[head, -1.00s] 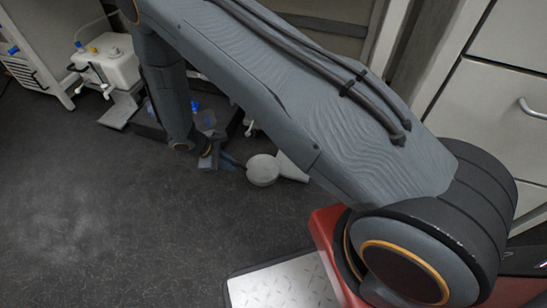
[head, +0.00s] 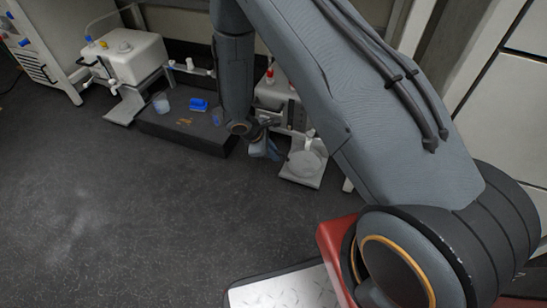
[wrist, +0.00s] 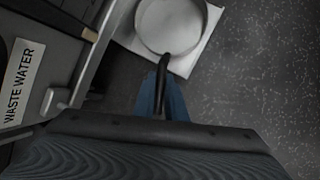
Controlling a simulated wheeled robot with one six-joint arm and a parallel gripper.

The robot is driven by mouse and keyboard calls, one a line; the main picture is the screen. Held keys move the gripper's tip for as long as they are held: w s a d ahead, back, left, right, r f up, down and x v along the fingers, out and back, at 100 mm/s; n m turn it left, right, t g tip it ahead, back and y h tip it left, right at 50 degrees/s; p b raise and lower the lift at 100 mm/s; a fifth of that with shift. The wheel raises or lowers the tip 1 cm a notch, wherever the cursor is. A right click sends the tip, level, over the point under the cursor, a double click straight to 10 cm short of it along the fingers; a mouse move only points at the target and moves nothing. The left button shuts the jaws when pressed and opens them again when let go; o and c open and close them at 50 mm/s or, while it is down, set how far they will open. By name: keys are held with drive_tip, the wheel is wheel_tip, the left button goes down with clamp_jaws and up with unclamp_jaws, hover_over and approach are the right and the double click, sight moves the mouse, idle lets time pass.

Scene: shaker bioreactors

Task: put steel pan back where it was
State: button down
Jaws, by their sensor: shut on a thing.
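The steel pan (head: 305,163) is a round, shallow, light grey dish with a dark handle (wrist: 163,72). My gripper (head: 265,150) is shut on that handle, and its blue fingers (wrist: 175,103) lie either side of it in the wrist view. The pan (wrist: 168,25) is over a pale square plate (wrist: 204,52) at the foot of the right-hand white unit (head: 272,95). The plate's corners show around the pan. I cannot tell whether the pan touches the plate or hangs just above it.
A dark low block (head: 160,128) left of my gripper carries a clear cup (head: 161,103) and a blue item (head: 198,104). Another white unit (head: 128,58) with a plate stands further left. A WASTE WATER label (wrist: 17,83) is close on the left. The floor in front is open.

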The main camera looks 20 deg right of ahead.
drive_tip(key=shift+f, duration=0.8)
drive_tip(key=shift+f+b, duration=0.1)
drive_tip(key=shift+b, duration=0.2)
drive_tip(key=c, duration=1.8)
unclamp_jaws()
